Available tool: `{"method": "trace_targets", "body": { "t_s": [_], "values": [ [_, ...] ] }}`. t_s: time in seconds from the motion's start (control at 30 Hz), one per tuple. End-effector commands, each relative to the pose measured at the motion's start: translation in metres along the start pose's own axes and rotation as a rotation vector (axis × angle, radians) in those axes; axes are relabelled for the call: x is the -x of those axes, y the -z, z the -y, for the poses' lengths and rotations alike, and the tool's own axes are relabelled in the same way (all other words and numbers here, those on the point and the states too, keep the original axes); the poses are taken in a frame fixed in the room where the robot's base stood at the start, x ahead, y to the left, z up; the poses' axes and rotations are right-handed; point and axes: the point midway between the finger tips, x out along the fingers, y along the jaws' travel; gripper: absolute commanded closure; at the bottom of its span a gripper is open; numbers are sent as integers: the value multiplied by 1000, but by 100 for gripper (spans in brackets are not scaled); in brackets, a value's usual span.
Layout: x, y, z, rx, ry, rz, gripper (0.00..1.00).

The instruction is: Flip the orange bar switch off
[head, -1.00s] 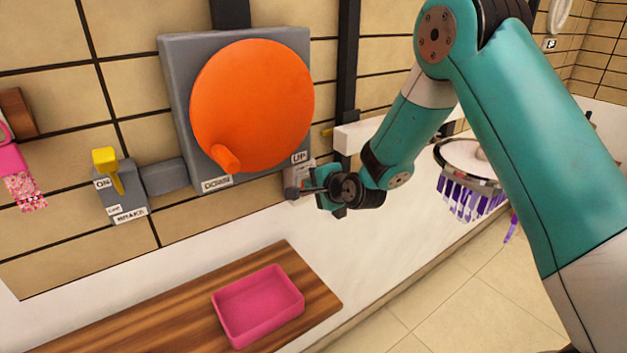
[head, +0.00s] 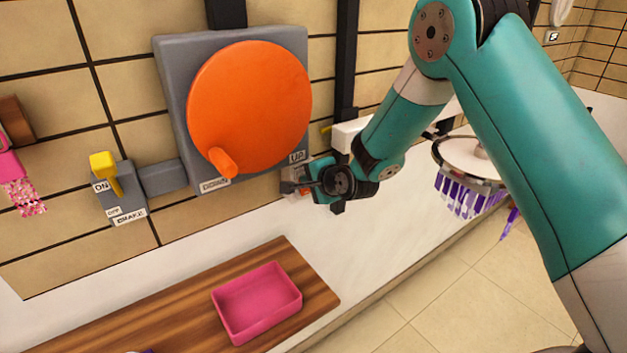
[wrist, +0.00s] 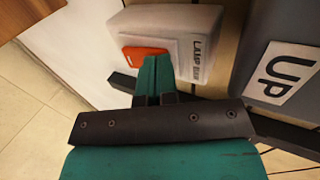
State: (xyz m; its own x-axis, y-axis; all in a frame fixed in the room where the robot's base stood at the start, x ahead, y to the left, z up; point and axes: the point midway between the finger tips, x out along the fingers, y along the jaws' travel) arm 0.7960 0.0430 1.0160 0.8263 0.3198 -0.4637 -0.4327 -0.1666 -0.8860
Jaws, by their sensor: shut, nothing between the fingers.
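The orange bar switch (wrist: 143,60) is set in a pale box (wrist: 165,30) with a label whose readable part says LAMP. In the head view the box (head: 291,174) is low at the right of the big orange disc, mostly hidden by my gripper (head: 292,187). In the wrist view the teal fingers of my gripper (wrist: 155,68) are together and empty. Their tips are at the right end of the orange bar, overlapping it in the picture. I cannot tell whether they touch it or which way it is tipped.
A grey panel with an orange disc (head: 250,100) and handle is beside the box, marked UP and DOWN. A yellow brake lever (head: 103,166) is further left. A pink tray (head: 257,303) rests on a wooden board (head: 180,310). A round rack with purple strips (head: 468,165) hangs at right.

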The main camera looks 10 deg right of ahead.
Motion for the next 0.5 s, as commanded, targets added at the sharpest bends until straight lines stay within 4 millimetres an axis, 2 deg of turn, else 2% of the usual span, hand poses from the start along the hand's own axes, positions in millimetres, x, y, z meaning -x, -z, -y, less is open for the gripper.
{"method": "trace_targets", "body": {
  "t_s": [0.3, 0.5],
  "values": [
    [7, 0, 14, 0, 2, -1, 100],
    [7, 1, 14, 0, 1, -1, 100]
  ]
}}
